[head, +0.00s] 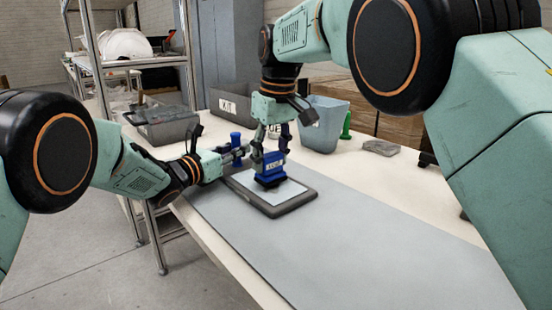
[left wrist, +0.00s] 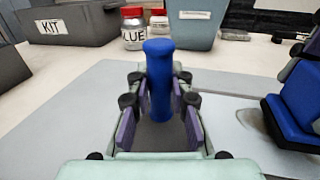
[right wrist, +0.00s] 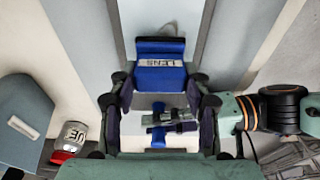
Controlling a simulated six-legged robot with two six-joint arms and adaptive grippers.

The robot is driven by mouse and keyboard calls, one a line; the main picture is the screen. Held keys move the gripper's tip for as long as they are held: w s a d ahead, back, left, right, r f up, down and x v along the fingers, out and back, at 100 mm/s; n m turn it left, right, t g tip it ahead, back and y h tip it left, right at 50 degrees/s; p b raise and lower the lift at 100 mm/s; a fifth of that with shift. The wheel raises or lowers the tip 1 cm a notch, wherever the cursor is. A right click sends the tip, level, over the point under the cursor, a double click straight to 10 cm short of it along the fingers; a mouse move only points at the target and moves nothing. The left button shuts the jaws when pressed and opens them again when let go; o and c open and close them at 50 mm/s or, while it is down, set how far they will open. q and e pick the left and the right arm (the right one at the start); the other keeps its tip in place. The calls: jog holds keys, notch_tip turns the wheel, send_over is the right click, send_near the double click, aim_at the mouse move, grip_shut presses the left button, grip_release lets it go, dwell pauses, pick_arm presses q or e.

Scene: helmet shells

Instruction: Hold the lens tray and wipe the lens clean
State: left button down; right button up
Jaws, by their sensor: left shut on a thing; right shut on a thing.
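The lens tray (head: 288,206) is a dark-rimmed flat tray on the grey mat, with a pale lens (head: 290,191) in it. My left gripper (head: 240,154) is shut around an upright blue post (left wrist: 158,85) at the tray's far left end. My right gripper (head: 271,150) points down and is shut on a blue labelled block (head: 269,176). The block is on or just above the lens; contact is unclear. It also shows in the right wrist view (right wrist: 160,75). A dark smudge shows on the pale surface beside the block in the left wrist view. The block hides part of the lens.
Behind the tray stand a dark KIT box (head: 232,99), a red-capped glue jar (left wrist: 132,28), a pale blue bin (head: 325,124) and a green bottle (head: 346,126). A grey lump (head: 380,148) lies at the right. The mat (head: 330,250) is clear toward the front.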

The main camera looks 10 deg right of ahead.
jog(key=shift+w+a, duration=0.2)
jog(key=shift+w, duration=0.15)
jog(key=shift+f, duration=0.5)
dwell(0.6)
jog(key=shift+s+d, duration=0.55)
jog(key=shift+s, duration=0.45)
jog(key=shift+s+d, duration=0.6)
jog(key=shift+s, duration=0.35)
jog(key=shift+s+d, duration=0.55)
jog(key=shift+s, duration=0.45)
jog(key=shift+w, duration=0.1)
jog(key=shift+w+a, duration=0.55)
jog(key=shift+w, duration=0.4)
jog(key=shift+w+a, duration=0.6)
jog(key=shift+w, duration=0.3)
jog(key=shift+w+a, duration=0.55)
jog(key=shift+w, duration=0.4)
jog(key=shift+s+d, duration=0.55)
jog(key=shift+s, duration=0.4)
jog(key=shift+s+d, duration=0.6)
jog(key=shift+s, duration=0.4)
jog(key=shift+s+d, duration=0.55)
jog(key=shift+s, duration=0.4)
